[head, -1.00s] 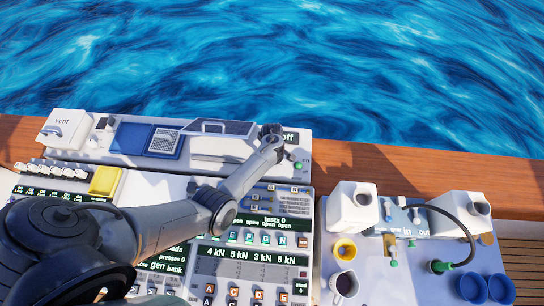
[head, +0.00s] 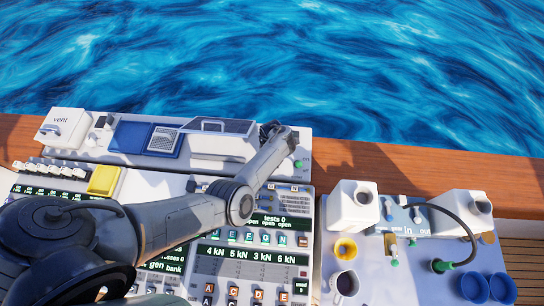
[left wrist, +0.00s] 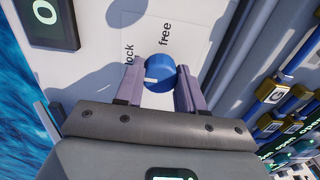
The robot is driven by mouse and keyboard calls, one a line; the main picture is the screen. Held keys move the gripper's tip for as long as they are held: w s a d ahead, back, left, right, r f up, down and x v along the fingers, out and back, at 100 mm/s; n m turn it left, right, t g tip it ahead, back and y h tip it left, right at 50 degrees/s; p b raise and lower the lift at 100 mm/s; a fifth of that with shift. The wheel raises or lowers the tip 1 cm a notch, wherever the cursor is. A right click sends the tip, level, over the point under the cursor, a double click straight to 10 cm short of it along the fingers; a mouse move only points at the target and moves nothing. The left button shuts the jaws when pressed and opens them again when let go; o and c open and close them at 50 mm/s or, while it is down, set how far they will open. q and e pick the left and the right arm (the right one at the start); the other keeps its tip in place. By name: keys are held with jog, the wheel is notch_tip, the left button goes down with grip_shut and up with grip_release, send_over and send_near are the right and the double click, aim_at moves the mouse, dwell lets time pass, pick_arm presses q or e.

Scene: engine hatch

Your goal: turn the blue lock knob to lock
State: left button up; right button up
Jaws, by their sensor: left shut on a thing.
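The blue lock knob (left wrist: 160,72) is round and sits on a white plate in the left wrist view. The plate carries the words "lock" (left wrist: 128,55) on the left and "free" (left wrist: 165,33) above the knob. A short white mark on the knob shows on its lower left part. My left gripper (left wrist: 155,85) has one finger on each side of the knob and is shut on it. In the head view my left gripper (head: 268,130) is at the far right end of the back panel, and my arm hides the knob. My right gripper is not in view.
The white vent box (head: 62,124) and a blue tray (head: 130,137) stand on the back panel. A row of blue-and-gold fittings (left wrist: 275,92) lies right of the gripper. A side board with a white mug (head: 345,285) and blue cups (head: 486,288) is at the right.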

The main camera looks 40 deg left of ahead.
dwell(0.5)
pick_arm(q)
jog(key=o, duration=1)
jog(key=shift+o, duration=0.2)
notch_tip(320, 180, up, 11)
jog(key=p, duration=0.3)
jog(key=shift+a+f, duration=0.1)
jog(key=shift+f, duration=0.05)
